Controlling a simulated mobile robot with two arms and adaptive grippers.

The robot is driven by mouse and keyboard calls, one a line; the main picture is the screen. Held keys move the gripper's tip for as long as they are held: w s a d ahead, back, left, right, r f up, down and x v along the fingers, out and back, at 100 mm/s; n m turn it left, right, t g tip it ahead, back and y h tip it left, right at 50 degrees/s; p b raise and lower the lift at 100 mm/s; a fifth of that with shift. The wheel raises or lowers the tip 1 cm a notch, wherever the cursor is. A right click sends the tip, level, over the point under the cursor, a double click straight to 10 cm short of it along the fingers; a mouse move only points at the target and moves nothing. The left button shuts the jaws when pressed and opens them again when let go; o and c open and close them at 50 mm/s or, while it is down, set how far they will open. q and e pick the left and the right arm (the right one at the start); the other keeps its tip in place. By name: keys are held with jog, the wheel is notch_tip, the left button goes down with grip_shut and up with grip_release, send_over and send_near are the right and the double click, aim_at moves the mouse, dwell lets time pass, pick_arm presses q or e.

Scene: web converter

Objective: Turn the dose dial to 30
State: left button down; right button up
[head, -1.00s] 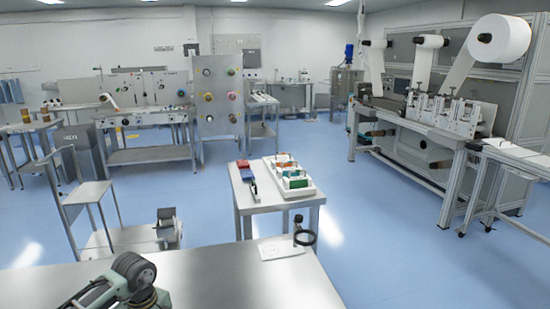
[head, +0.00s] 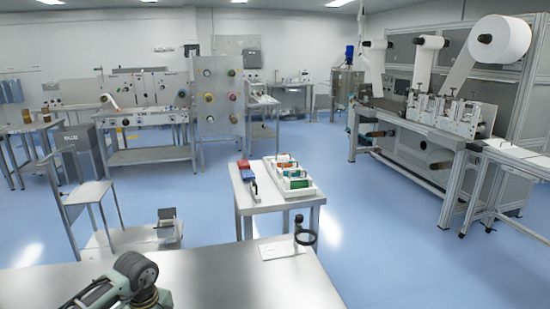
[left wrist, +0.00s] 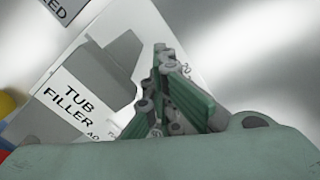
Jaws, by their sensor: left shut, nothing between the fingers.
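I cannot make out the dose dial or its scale in either view. In the left wrist view, a white panel (left wrist: 53,128) labelled "TUB FILLER" lies to the left, with a grey block-like shape (left wrist: 100,72) on it. My left gripper (left wrist: 160,85) is in front of this panel, its green-padded fingers closed together with nothing between them. Whether it touches the panel cannot be told. In the head view only part of my left arm shows at the bottom left; its gripper is out of frame. My right gripper is in neither view.
A small table beyond holds a white tray (head: 308,190) of coloured items. Red, yellow and blue rounded things (left wrist: 6,105) show at the wrist view's left edge.

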pick_arm(q)
jog(key=shift+s+d+f, duration=0.25)
jog(key=shift+f, duration=0.25)
jog(key=shift+w+d, duration=0.1)
jog(key=shift+w, duration=0.3)
jog(key=shift+w+d, duration=0.2)
jog(key=shift+w, duration=0.4)
